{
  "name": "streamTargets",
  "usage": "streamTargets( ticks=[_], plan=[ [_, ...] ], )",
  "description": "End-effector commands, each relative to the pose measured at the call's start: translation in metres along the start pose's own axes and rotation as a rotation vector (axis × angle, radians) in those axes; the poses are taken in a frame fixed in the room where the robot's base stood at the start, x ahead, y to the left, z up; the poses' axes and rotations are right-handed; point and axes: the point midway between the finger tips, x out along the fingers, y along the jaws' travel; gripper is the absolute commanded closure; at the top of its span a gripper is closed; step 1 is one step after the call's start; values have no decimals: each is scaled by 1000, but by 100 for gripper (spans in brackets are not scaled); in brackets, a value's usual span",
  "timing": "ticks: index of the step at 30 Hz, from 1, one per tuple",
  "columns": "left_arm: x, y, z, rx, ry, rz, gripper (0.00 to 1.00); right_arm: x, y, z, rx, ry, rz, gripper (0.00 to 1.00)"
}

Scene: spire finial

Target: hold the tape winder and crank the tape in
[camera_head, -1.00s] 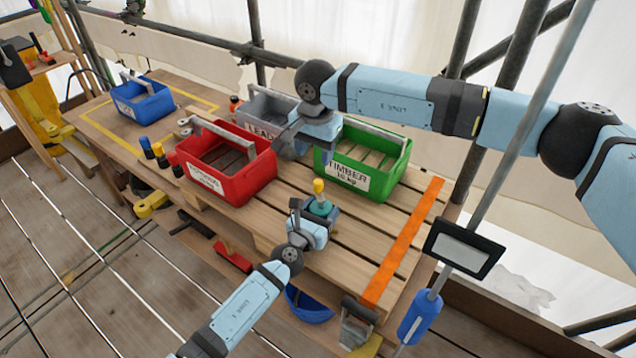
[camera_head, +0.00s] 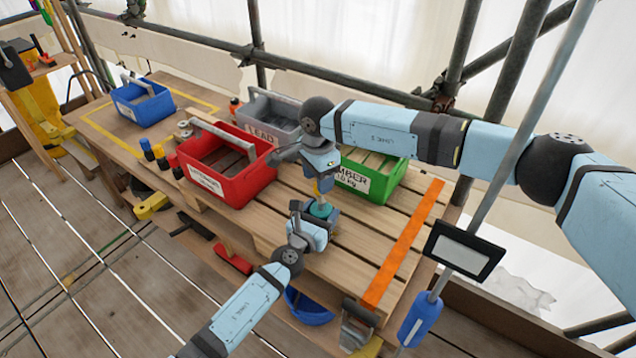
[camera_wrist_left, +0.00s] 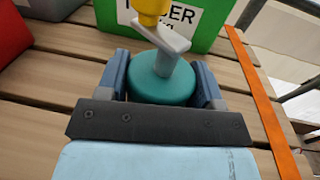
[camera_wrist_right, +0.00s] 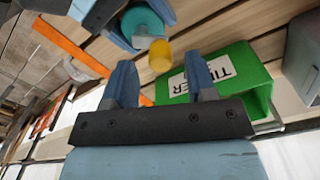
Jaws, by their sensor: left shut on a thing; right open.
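The tape winder (camera_wrist_left: 163,84) is a round teal body with a grey crank arm (camera_wrist_left: 160,38) and a yellow knob (camera_wrist_left: 152,10) on top. It stands on the slatted bench. My left gripper (camera_head: 318,212) is shut around its teal body; in the left wrist view a finger lies on each side. My right gripper (camera_head: 322,182) is open, above the winder, and hides the knob in the head view. In the right wrist view the yellow knob (camera_wrist_right: 160,56) lies a little beyond the open fingertips (camera_wrist_right: 162,75), with nothing between them.
The green timber crate (camera_head: 378,182) stands just behind the winder. A red crate (camera_head: 228,180), a grey lead crate (camera_head: 270,110) and a blue crate (camera_head: 143,103) stand farther left. An orange strip (camera_head: 405,245) crosses the bench at right. A grey pole rises at the right.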

Motion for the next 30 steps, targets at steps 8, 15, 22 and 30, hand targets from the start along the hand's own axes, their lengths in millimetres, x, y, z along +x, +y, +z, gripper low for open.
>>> streamTargets(
  ticks=[8, 15, 22, 30],
  plan=[
    [0, 0, 0, 0, 0, 0, 67, 21, 0, 0, 0, 1, -1, 49],
    [0, 0, 0, 0, 0, 0, 67, 22, 0, 0, -1, 1, -1, 49],
    [0, 0, 0, 0, 0, 0, 67, 22, 0, 0, -1, 1, -1, 98],
    [0, 0, 0, 0, 0, 0, 67, 21, 1, -3, 116, 0, -1, 99]
  ],
)
